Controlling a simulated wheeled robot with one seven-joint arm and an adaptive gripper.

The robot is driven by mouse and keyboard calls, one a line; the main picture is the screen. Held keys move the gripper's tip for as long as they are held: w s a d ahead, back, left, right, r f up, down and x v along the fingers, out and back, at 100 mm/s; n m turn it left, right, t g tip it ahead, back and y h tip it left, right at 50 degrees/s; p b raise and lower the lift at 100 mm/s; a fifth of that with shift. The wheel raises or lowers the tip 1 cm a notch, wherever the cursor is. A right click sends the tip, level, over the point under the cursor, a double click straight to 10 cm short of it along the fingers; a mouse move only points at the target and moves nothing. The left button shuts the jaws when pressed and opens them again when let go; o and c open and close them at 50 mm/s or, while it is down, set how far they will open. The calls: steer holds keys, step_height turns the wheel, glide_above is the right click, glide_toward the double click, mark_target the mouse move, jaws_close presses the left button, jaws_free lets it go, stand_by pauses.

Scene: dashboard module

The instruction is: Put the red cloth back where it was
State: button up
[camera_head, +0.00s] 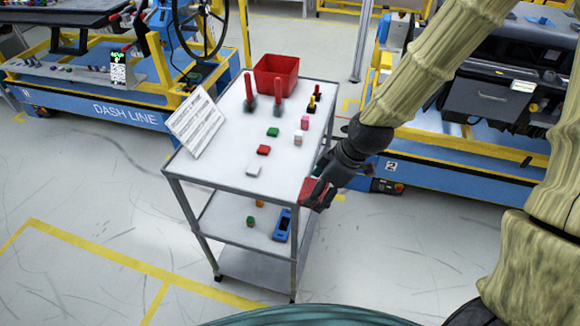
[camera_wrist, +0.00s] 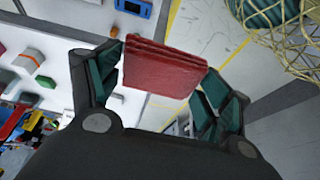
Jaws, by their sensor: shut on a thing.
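The red cloth is a folded, layered block. It shows in the wrist view (camera_wrist: 163,70) between the two fingers of my gripper (camera_wrist: 165,78). In the head view my gripper (camera_head: 318,183) holds the cloth (camera_head: 312,192) at the right edge of the cart's white top, near its front right corner. I cannot tell whether the cloth touches the cart. The cart (camera_head: 215,165) has a white top and lower shelves.
On the cart top are a red bin (camera_head: 276,72), red-handled tools (camera_head: 278,95), a leaning white sign (camera_head: 195,120) and several small blocks, including a red one (camera_head: 263,150). A blue device (camera_head: 282,225) lies on the middle shelf. The front left of the top is bare.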

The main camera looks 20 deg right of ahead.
steer(key=p, duration=0.5)
glide_above(286, 169)
steer(key=s+d, duration=0.1)
steer(key=shift+f, duration=0.65)
steer(key=shift+f+p, duration=0.55)
steer(key=shift+f, duration=1.3)
steer(key=o, duration=1.1)
steer(key=shift+c, duration=0.2)
steer(key=shift+d+r, duration=0.1)
steer(key=b+v, duration=0.3)
steer(key=v, duration=0.8)
steer(key=shift+r+b, duration=0.4)
steer(key=shift+d, duration=0.1)
